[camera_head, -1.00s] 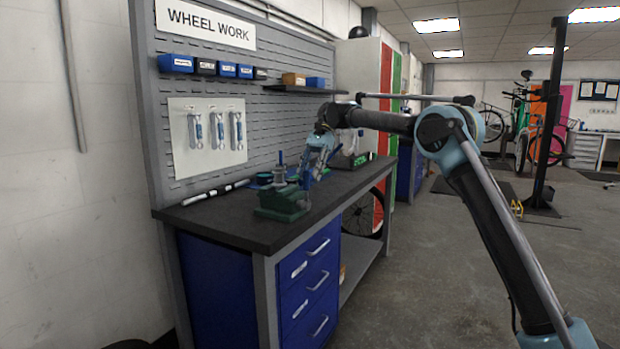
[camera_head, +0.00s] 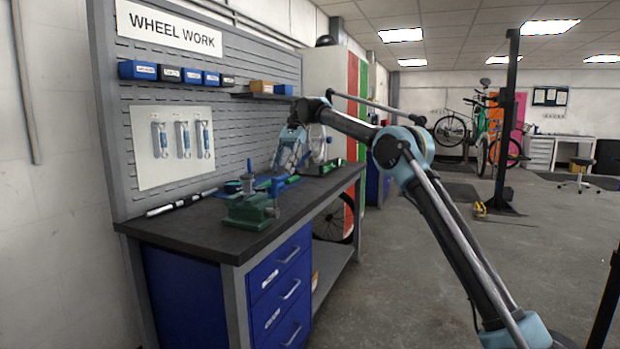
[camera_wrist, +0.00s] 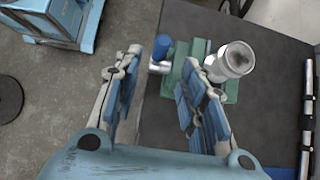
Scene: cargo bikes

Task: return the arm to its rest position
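My arm (camera_head: 445,215) reaches from the lower right across to the workbench, with its elbow bent high. My gripper (camera_head: 284,165) hangs above the bench top, behind and to the right of a green vise (camera_head: 250,209) as the head view shows it. In the wrist view my gripper (camera_wrist: 162,62) has its two blue-padded fingers wide apart with nothing held between them. The vise (camera_wrist: 230,89) lies beyond and below the fingers there, partly hidden by the right finger. A blue-topped part and a pale metal cylinder (camera_wrist: 233,62) stand at it.
The dark bench top (camera_head: 190,226) stands over blue drawers (camera_head: 285,285). A pegboard (camera_head: 245,130) with wrenches and small bins rises behind it. A wheel truing stand (camera_head: 320,150) is close behind my gripper. The floor (camera_head: 400,290) right of the bench is mostly clear.

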